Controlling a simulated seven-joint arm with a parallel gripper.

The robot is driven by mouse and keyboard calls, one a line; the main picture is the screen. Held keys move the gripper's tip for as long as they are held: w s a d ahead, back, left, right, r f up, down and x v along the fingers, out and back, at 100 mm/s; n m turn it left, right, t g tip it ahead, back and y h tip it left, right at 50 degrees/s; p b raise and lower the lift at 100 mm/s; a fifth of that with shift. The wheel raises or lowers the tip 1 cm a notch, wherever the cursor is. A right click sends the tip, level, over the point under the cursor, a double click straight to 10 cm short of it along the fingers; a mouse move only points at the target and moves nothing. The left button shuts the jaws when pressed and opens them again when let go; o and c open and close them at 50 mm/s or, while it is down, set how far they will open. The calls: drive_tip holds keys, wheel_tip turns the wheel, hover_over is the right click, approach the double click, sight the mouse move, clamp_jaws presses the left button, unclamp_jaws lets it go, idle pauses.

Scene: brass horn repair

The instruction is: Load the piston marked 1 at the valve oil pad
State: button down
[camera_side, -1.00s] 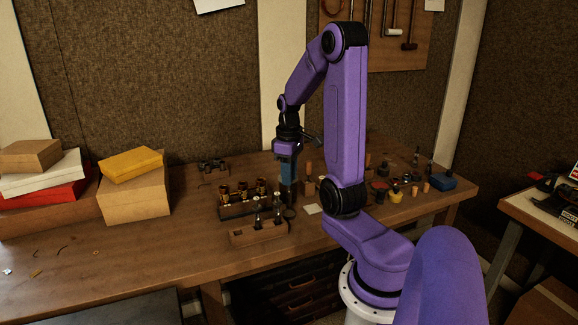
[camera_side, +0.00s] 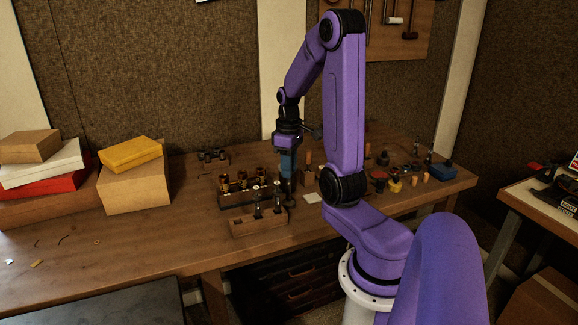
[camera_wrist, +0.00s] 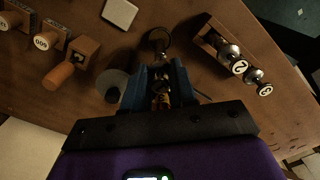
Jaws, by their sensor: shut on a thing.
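My gripper (camera_side: 287,185) is low over the bench, just right of the wooden piston block. In the wrist view my gripper's blue jaws (camera_wrist: 160,76) are shut on a brass and dark piston (camera_wrist: 161,92). Its number cannot be read. The wooden piston block (camera_side: 245,228) holds two upright pistons. In the wrist view they are marked 2 (camera_wrist: 239,67) and, apparently, 3 (camera_wrist: 265,89). A pale square pad (camera_side: 314,197) lies flat to the right of my gripper. It also shows at the top of the wrist view (camera_wrist: 119,12), apart from the jaws.
A dark rack with brass cylinders (camera_side: 241,182) stands behind the block. A ring (camera_wrist: 158,38) lies close beyond the jaws. A grey disc (camera_wrist: 112,84) and wooden-handled tools (camera_wrist: 62,74) lie left in the wrist view. Boxes (camera_side: 135,185) stand left; the front left bench is mostly clear.

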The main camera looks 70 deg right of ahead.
drive_tip(key=shift+f, duration=0.6)
idle(1.3)
drive_tip(key=shift+r, duration=3.6)
